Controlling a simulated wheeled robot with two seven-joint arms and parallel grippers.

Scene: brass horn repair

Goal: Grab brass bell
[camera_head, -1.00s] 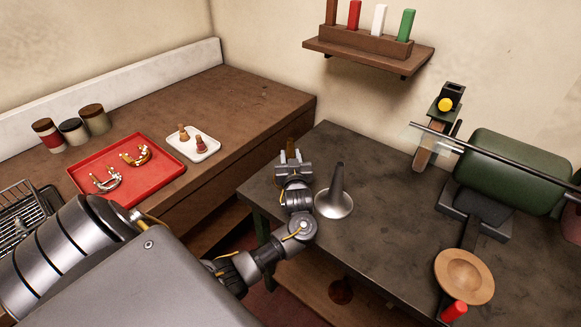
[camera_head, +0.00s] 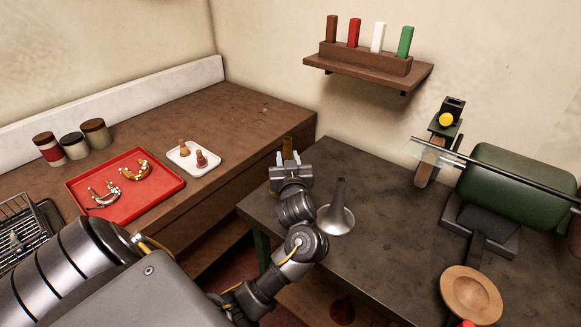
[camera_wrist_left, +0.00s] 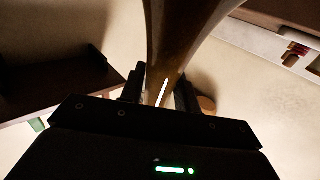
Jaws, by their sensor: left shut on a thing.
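My left gripper (camera_head: 289,158) is above the left back part of the dark bench. It is shut on the brass bell. In the head view only a small brownish piece of the bell (camera_head: 287,147) shows between the fingers; the gripper hides the rest. In the left wrist view the bell (camera_wrist_left: 180,35) is a smooth brown tapered tube that widens toward the top edge. Its narrow part sits between the two fingers (camera_wrist_left: 160,88). My right gripper is not in view.
A grey flared cone (camera_head: 336,217) stands upright on the dark bench (camera_head: 385,190), just right of my left gripper. A green cylindrical machine (camera_head: 515,185) with a long rod and a wooden dish (camera_head: 471,294) are at right. A red tray (camera_head: 165,187) lies on the brown counter.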

